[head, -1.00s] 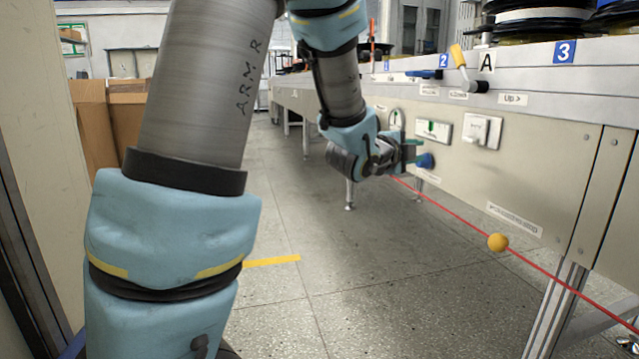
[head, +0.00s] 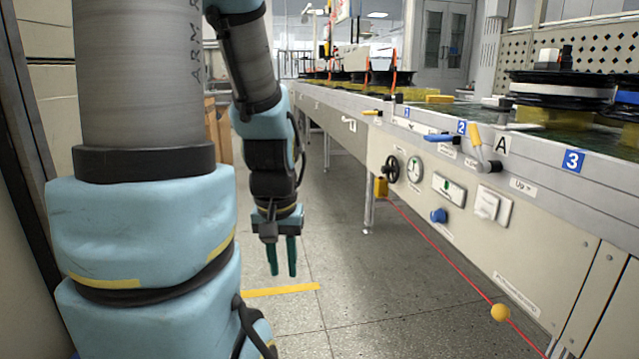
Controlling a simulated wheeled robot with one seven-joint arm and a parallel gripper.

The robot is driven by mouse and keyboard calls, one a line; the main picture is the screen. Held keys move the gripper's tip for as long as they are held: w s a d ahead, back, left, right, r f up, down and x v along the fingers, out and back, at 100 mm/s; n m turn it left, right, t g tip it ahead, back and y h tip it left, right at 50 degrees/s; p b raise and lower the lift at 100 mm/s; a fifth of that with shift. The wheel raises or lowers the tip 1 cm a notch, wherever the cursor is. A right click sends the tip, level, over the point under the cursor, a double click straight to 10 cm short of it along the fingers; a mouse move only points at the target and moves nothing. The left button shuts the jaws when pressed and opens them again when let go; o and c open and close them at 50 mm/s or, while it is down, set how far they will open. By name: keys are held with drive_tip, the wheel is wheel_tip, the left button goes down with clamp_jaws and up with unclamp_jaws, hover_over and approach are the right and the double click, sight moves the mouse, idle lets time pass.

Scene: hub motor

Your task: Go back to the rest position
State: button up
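My gripper (head: 283,260) hangs over the open floor in the head view, left of the workbench, with its green fingers pointing down. The two fingers are apart with a narrow gap between them, and nothing shows between them. My arm is folded down from the top of the picture, clear of the bench front.
The long workbench (head: 590,218) runs along the right side. Its front carries a black handwheel (head: 391,169), a blue knob (head: 438,215) and lever handles. A red cord (head: 440,250) with a yellow ball (head: 500,313) slopes along it. The floor (head: 350,290) between is free.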

wheel_tip(320, 180, up, 34)
drive_tip(key=p, duration=3.2)
drive_tip(key=shift+p, duration=0.35)
drive_tip(key=shift+o, duration=0.3)
